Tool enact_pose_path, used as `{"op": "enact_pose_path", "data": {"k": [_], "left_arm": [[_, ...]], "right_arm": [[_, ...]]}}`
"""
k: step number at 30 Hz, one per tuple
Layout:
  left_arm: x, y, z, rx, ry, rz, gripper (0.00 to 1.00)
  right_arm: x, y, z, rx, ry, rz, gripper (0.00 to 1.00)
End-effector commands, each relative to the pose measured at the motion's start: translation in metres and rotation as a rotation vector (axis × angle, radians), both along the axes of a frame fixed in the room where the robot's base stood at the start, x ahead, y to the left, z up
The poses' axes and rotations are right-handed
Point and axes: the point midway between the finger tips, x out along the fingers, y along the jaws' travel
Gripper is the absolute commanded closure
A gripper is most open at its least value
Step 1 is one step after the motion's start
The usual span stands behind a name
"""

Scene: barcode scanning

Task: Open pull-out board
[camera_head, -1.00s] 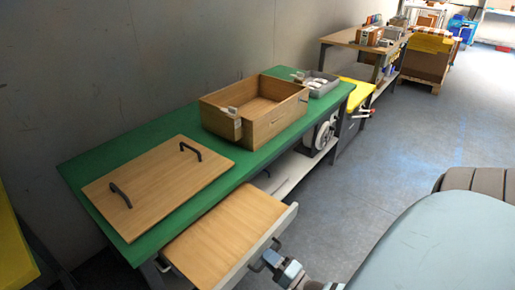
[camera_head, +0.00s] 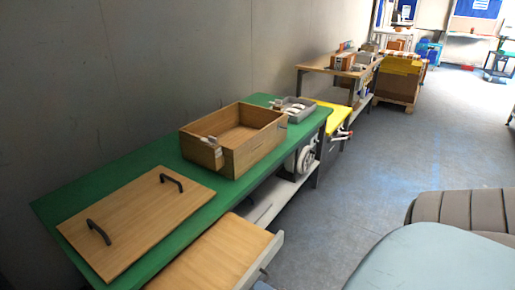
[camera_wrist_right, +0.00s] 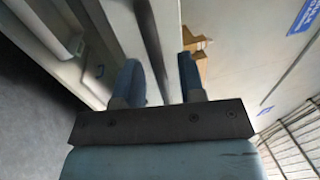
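The wooden pull-out board (camera_head: 222,250) sticks out from under the green-topped table toward the aisle. Its light front strip (camera_head: 262,258) carries a handle, partly visible at the bottom of the head view. The board's near end is cut off by the lower edge. My right gripper (camera_wrist_right: 160,82) shows in the right wrist view with its two blue fingers apart. Pale panels and a dark strip appear beyond the fingers, and nothing is clearly held between them. My left gripper is not seen in either current view.
A wooden board with two black handles (camera_head: 135,220), an open wooden box (camera_head: 232,138) and a grey tray (camera_head: 294,108) lie on the green table (camera_head: 60,205). Another table (camera_head: 318,68) stands farther back.

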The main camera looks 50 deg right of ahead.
Motion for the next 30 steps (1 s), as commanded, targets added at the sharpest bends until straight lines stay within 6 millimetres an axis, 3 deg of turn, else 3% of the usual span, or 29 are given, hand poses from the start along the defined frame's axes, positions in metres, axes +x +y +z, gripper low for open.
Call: {"op": "enact_pose_path", "data": {"k": [15,21,30], "left_arm": [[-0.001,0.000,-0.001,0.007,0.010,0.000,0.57],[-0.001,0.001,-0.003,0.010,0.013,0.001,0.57],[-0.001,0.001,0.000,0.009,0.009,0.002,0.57]], "right_arm": [[-0.106,-0.008,-0.020,0.000,0.004,0.000,0.63],[-0.124,-0.010,-0.023,0.000,0.002,0.000,0.63],[-0.126,-0.010,-0.024,0.000,0.001,0.000,0.63]]}}
